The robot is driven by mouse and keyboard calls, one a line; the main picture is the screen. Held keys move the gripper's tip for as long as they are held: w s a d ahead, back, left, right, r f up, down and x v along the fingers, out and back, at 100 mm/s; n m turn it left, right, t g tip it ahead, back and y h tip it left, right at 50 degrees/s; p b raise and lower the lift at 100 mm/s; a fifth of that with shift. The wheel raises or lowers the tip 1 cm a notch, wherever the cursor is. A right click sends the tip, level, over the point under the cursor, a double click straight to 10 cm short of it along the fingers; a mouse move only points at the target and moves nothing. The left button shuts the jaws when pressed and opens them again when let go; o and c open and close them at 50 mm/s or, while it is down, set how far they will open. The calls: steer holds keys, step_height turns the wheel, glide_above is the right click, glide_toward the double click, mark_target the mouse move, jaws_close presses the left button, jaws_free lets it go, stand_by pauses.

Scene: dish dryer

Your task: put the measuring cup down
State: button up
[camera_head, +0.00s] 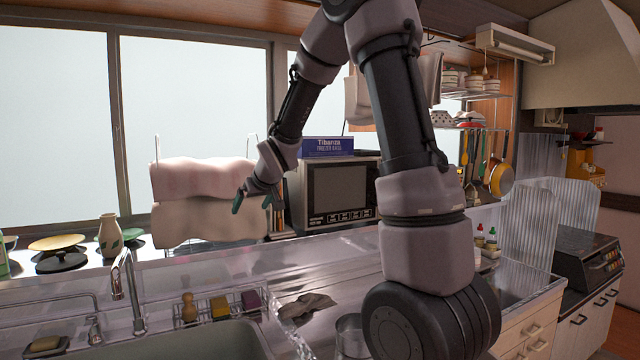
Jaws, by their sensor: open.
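My gripper (254,204) is open, with its teal fingertips apart, in front of the cloths on the rack and just left of the microwave. I see nothing held between the fingers. A clear, cup-like vessel (350,338) stands on the steel counter at the bottom of the view, partly hidden behind my arm's lower joint. I cannot tell whether it is the measuring cup. No other measuring cup can be made out, and my arm covers part of the counter.
Pinkish cloths (195,218) hang on a rack by the window. A microwave (338,192) with a blue box (328,146) on top stands behind my arm. The sink (190,342) has a faucet (128,285) and a wire caddy with sponges. A crumpled cloth (308,304) lies on the counter.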

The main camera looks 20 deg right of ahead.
steer(key=s+d+r+m, duration=0.1)
steer(key=s+d+r, duration=0.15)
steer(key=s, duration=0.35)
steer(key=s+d+r+m+g+h, duration=0.1)
steer(key=s+d+r+m, duration=0.1)
steer(key=s+r, duration=0.25)
steer(key=s+d+r+m, duration=0.1)
steer(key=s+d+r, duration=0.15)
steer(key=s, duration=0.35)
steer(key=s+r+m+g+y, duration=0.1)
steer(key=s+m, duration=0.1)
steer(key=s, duration=1.4)
steer(key=shift+s+a+r+m+g, duration=0.15)
steer(key=shift+s+a+m+g, duration=0.05)
steer(key=shift+s+m+g, duration=0.1)
steer(key=shift+w, duration=0.1)
